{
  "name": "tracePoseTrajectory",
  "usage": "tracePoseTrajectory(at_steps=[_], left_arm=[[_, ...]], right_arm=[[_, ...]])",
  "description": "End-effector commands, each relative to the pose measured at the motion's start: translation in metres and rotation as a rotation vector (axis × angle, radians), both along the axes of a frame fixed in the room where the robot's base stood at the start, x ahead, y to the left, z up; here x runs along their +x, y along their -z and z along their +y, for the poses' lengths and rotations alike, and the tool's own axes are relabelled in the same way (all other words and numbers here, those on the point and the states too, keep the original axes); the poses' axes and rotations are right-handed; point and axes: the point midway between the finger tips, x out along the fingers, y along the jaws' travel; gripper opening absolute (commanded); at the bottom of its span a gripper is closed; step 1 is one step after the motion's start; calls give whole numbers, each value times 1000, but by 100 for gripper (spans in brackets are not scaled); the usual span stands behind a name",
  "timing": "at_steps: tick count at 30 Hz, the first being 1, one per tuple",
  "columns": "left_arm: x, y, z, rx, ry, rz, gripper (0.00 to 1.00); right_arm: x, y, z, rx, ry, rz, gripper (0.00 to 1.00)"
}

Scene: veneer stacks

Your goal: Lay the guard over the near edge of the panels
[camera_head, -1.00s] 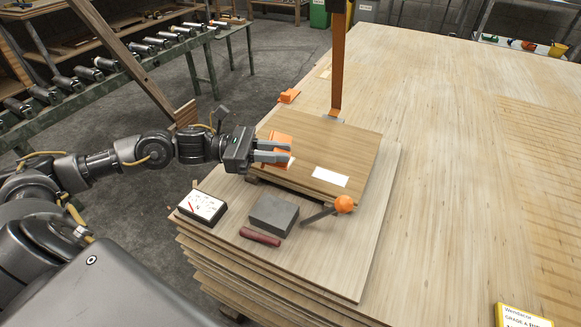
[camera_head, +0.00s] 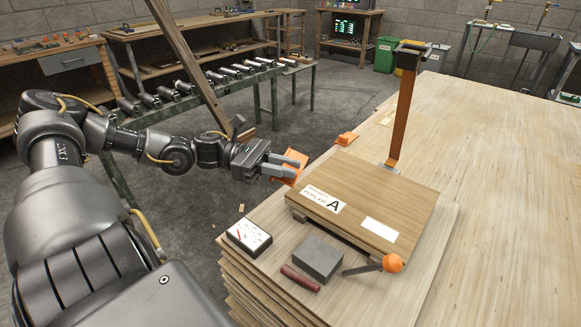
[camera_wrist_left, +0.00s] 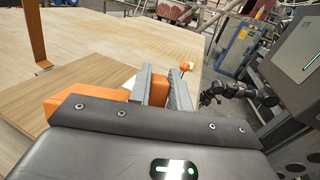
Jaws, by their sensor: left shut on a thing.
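My left gripper (camera_head: 290,164) is shut on an orange guard (camera_head: 287,176), an angled piece with a flat flange. In the left wrist view the guard (camera_wrist_left: 90,77) shows between and beside the fingers. The gripper holds it up, left of the panels (camera_head: 395,203) in the head view and apart from them. The panels are a short wooden stack raised on blocks, with a label marked A and a blank white label on top. A second orange piece (camera_head: 346,138) lies at the far left corner. A dark arm, probably my right (camera_wrist_left: 235,92), shows small in the wrist view; its jaws are unclear.
An orange strap (camera_head: 403,115) stands upright behind the panels. In front lie a dial meter (camera_head: 249,236), a grey block (camera_head: 318,258), a dark red bar (camera_head: 300,278) and an orange-knobbed lever (camera_head: 392,263). The large sheet stack (camera_head: 500,180) is clear at right.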

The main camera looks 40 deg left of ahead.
Motion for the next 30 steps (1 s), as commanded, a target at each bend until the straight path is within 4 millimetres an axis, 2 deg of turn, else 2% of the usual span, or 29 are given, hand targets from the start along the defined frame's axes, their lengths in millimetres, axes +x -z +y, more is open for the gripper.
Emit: tracePoseTrajectory(at_steps=[11, 14, 17, 21, 24, 30], left_arm=[[2, 1, 1, -1, -9, 0, 0], [7, 11, 3, -4, -44, 0, 0], [12, 32, 1, -8, -87, 2, 0], [17, 64, -18, -12, -138, 0, 0], [18, 81, -36, -12, -157, 0, 0], [17, 96, -69, -13, -172, -5, 0]], right_arm=[[1, 0, 0, 0, 0, -2, 45], [1, 0, 0, 0, 0, -2, 45], [1, 0, 0, 0, 0, -2, 45], [1, 0, 0, 0, 0, -2, 45], [0, 0, 0, 0, 0, -1, 45], [0, 0, 0, 0, 0, -1, 45]])
